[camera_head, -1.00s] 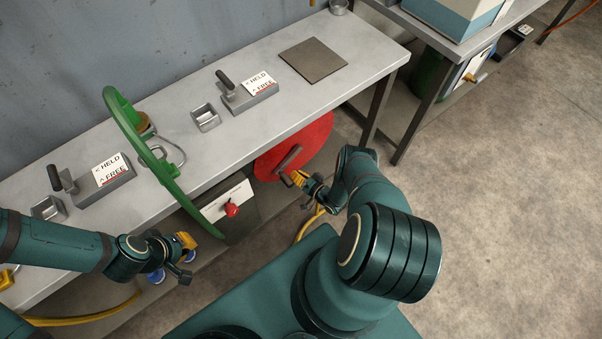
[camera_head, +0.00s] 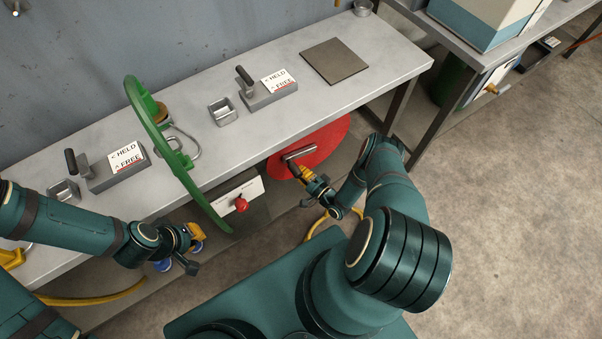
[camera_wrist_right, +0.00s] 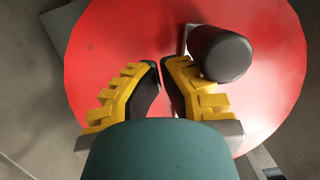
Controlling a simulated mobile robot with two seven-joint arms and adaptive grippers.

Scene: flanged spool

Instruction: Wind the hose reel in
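The hose reel is a red disc (camera_head: 330,140) under the front edge of the bench. A grey crank arm (camera_head: 299,152) lies across its face and ends in a dark handle. In the right wrist view the round dark handle (camera_wrist_right: 222,55) is just right of the yellow-padded fingers of my right gripper (camera_wrist_right: 160,75), not between them. Those fingers are close together with nothing held; I cannot tell whether one touches the handle. Yellow hose (camera_head: 318,222) shows below the reel. My left gripper (camera_head: 193,245) is in front of the bench at left, its finger gap unclear.
The bench (camera_head: 340,95) carries two HELD/FREE lever blocks (camera_head: 270,92) (camera_head: 118,166), square grey cups (camera_head: 222,111) and a flat plate (camera_head: 335,61). A large green wheel (camera_head: 165,150) stands at its front edge, near a red button (camera_head: 241,204). Floor at right is clear.

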